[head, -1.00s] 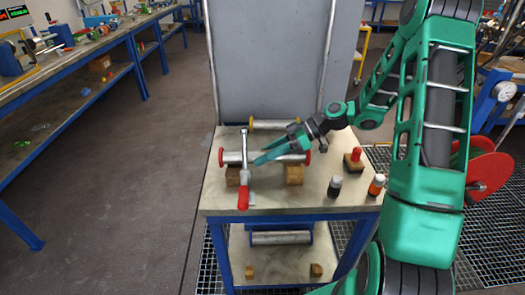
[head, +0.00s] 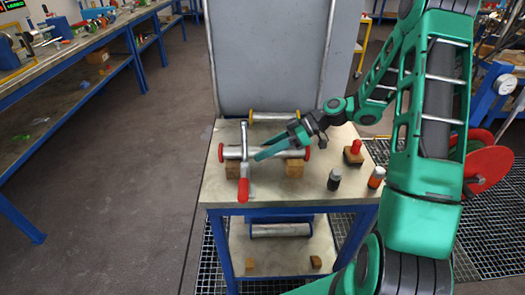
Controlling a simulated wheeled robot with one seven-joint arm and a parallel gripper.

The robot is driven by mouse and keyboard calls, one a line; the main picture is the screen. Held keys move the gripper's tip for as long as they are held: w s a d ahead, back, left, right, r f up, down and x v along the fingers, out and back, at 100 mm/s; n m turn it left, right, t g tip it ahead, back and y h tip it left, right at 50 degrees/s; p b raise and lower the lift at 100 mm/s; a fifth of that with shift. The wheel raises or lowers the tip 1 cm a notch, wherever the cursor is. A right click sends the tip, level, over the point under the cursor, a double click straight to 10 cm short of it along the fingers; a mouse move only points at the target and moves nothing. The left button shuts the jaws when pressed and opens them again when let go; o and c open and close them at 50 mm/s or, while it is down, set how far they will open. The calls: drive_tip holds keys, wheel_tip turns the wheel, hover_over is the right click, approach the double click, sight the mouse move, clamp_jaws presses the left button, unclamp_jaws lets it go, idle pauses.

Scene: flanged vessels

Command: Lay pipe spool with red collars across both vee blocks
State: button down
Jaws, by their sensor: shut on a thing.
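The pipe spool with red collars (head: 231,152) lies level across the table, left to right, above two brown vee blocks (head: 232,171) (head: 295,169). One block is near each collar. Whether the spool is fully seated in the vees is too small to tell. My gripper (head: 257,156) reaches in from the upper right, with its green fingers shut on the spool near its middle. The fingers hide part of the pipe.
A yellow-collared spool (head: 273,117) lies behind. A red-topped piece (head: 355,149) and two small bottles (head: 334,180) (head: 376,177) stand at right.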

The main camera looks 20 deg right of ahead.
drive_tip(key=shift+f, duration=0.2)
drive_tip(key=c, duration=1.2)
unclamp_jaws()
drive_tip(key=shift+d, duration=0.1)
drive_tip(key=v, duration=1)
drive_tip(key=shift+d+r, duration=0.1)
drive_tip(key=shift+d, duration=0.2)
